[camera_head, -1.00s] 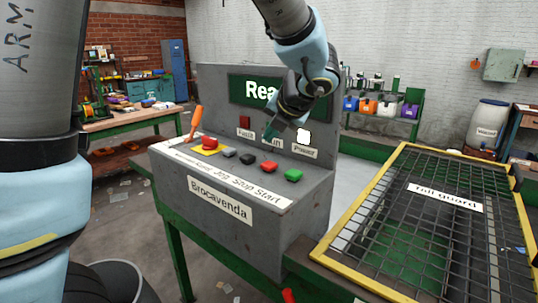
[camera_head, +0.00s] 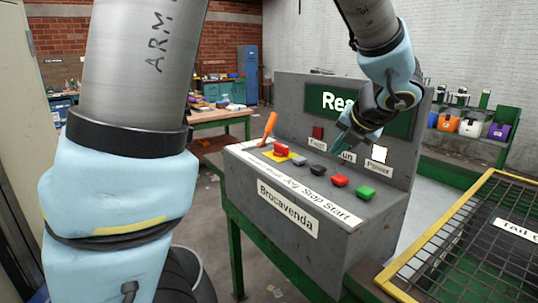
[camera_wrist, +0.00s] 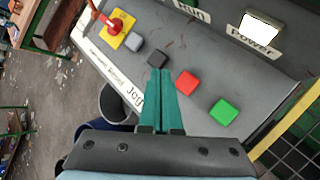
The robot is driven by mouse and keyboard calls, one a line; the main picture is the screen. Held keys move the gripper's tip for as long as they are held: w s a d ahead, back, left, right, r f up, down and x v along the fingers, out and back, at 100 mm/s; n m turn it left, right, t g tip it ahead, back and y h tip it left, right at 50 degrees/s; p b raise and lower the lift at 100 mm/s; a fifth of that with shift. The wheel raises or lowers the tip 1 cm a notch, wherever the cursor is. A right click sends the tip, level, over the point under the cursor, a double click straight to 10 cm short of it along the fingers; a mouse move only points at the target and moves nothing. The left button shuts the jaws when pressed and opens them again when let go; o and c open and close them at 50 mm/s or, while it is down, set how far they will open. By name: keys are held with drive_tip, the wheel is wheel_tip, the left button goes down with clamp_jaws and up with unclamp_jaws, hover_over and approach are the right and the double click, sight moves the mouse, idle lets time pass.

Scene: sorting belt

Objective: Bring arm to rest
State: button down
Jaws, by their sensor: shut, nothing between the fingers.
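My gripper (camera_head: 345,141) is shut and empty, its teal fingers pressed together. It is above the grey control console (camera_head: 376,214), in front of the screen panel. In the wrist view the closed fingertips (camera_wrist: 163,72) overlie the console top between the dark button (camera_wrist: 157,59) and the red button (camera_wrist: 187,81). Whether they touch the console cannot be told. My arm bends down from the upper right in the head view. The green button (camera_head: 365,192) and red button (camera_head: 340,180) are to the right of the fingers.
An orange-handled lever (camera_head: 268,128) and a red knob on a yellow plate (camera_head: 280,151) stand on the console. A yellow-framed mesh guard (camera_head: 435,241) is at the right. A workbench (camera_head: 224,117) and a shelf with coloured bins (camera_head: 470,127) stand behind.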

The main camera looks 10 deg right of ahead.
drive_tip(key=s+a+f+m+g, duration=0.2)
drive_tip(key=a+f+m, duration=0.2)
drive_tip(key=a+m, duration=0.6)
drive_tip(key=s+a+f+m+g, duration=0.2)
drive_tip(key=a+f+m, duration=0.2)
drive_tip(key=a+m, duration=0.5)
drive_tip(key=s+a+f+m+g+h, duration=0.1)
drive_tip(key=s+a+f+m+g, duration=0.1)
drive_tip(key=a+m, duration=0.8)
drive_tip(key=shift+a+f+m+g, duration=0.35)
drive_tip(key=shift+f+m+g, duration=0.3)
drive_tip(key=shift+f, duration=0.6)
